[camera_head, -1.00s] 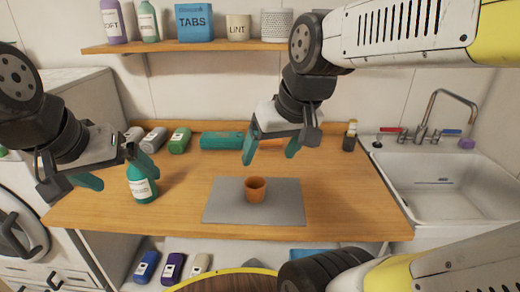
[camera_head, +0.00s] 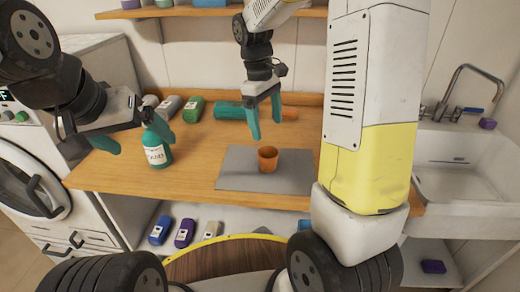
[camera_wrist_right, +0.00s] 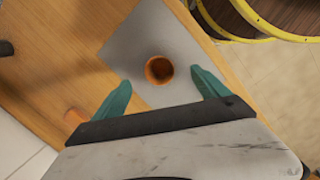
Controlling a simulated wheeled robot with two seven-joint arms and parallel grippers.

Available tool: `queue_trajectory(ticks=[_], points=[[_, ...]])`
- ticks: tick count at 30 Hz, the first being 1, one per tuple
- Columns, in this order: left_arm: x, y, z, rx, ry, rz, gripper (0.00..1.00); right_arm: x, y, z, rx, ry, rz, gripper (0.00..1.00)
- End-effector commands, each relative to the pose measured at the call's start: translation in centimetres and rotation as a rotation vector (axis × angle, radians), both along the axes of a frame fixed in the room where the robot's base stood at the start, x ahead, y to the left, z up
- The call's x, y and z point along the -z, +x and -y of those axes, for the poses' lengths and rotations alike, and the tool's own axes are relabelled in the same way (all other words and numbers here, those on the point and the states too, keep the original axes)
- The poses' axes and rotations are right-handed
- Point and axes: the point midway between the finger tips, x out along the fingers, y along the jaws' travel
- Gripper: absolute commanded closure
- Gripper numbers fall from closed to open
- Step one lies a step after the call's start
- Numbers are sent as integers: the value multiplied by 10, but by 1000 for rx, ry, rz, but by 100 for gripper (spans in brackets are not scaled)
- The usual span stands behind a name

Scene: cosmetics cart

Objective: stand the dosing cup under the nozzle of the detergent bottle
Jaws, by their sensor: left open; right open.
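An orange dosing cup (camera_head: 268,158) stands upright on a grey mat (camera_head: 232,173) on the wooden counter. The right wrist view also shows the cup (camera_wrist_right: 159,70) from above, open side up. My right gripper (camera_head: 265,120) is open and empty, above and behind the cup. In the right wrist view its fingertips (camera_wrist_right: 162,80) lie on either side of the cup, apart from it. A teal detergent bottle (camera_head: 158,150) with a white label stands upright left of the mat. My left gripper (camera_head: 140,142) is open at the bottle, fingers near its sides; contact cannot be told. The bottle's nozzle is not clear.
Several bottles and a teal item (camera_head: 228,111) lie along the back of the counter. A sink (camera_head: 460,165) is at the right and a washing machine (camera_head: 30,180) at the left. My right arm covers the counter's right part. Counter between bottle and mat is clear.

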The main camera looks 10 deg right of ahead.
Motion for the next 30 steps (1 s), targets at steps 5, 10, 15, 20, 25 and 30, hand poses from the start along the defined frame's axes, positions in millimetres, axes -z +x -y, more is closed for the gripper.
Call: queue_trajectory(ticks=[5,10,15,20,25,30], points=[[0,0,0,0,0,0,7,32,22,-4,-100,-63,-99,15],[0,0,0,0,0,0,7,45,27,-4,-132,-82,-127,15],[0,0,0,0,0,0,7,62,22,0,-131,-82,-129,15],[0,0,0,0,0,0,7,81,16,1,-131,-82,-130,15],[0,0,0,0,0,0,7,106,9,5,-130,-82,-129,15],[0,0,0,0,0,0,7,116,7,7,-131,-81,-126,15]])
